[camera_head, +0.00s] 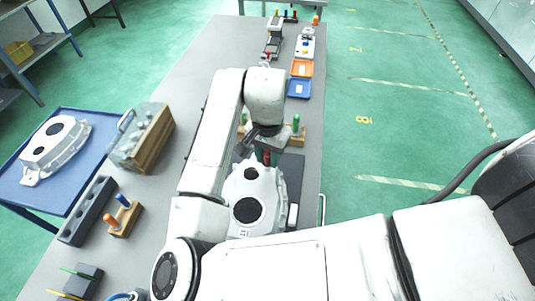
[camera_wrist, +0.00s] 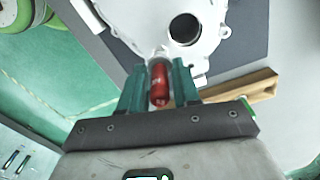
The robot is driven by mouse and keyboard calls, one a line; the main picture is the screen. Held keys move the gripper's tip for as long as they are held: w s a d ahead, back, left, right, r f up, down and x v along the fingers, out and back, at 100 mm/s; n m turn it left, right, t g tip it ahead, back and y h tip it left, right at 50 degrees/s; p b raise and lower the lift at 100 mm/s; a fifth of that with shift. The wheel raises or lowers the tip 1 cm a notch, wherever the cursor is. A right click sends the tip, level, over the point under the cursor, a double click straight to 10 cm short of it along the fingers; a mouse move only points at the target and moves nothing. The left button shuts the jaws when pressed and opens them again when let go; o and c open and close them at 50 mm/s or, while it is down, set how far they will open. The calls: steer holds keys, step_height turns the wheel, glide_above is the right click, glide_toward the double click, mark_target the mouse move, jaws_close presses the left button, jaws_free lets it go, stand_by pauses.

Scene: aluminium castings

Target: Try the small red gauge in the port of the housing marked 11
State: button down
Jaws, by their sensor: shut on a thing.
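A pale cast housing (camera_head: 270,190) with a dark round bore lies on a dark mat on the grey bench. A small mark near its front edge is too small to read surely. My gripper (camera_head: 264,156) is at the housing's far end. In the wrist view, the green fingers of my gripper (camera_wrist: 160,88) are shut on the small red gauge (camera_wrist: 160,84). The gauge's far end points at a small boss on the edge of the housing (camera_wrist: 205,48). I cannot tell whether its tip is inside the port.
A wooden rack (camera_head: 300,140) with a green gauge (camera_head: 296,123) stands just beyond the housing; it is close beside my gripper in the wrist view (camera_wrist: 245,90). Another housing (camera_head: 62,143) lies on a blue cart at left. Orange (camera_head: 302,68) and blue (camera_head: 299,88) trays lie farther back.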

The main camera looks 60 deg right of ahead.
steer(key=shift+f+b, duration=0.35)
steer(key=shift+f, duration=0.2)
steer(key=shift+r, duration=0.1)
stand_by(1.3)
steer(key=shift+r+p, duration=2)
steer(key=shift+r, duration=0.55)
steer(key=shift+f, duration=0.1)
steer(key=shift+f+b, duration=1.35)
steer(key=shift+f, duration=0.55)
steer(key=shift+f, duration=0.65)
stand_by(0.9)
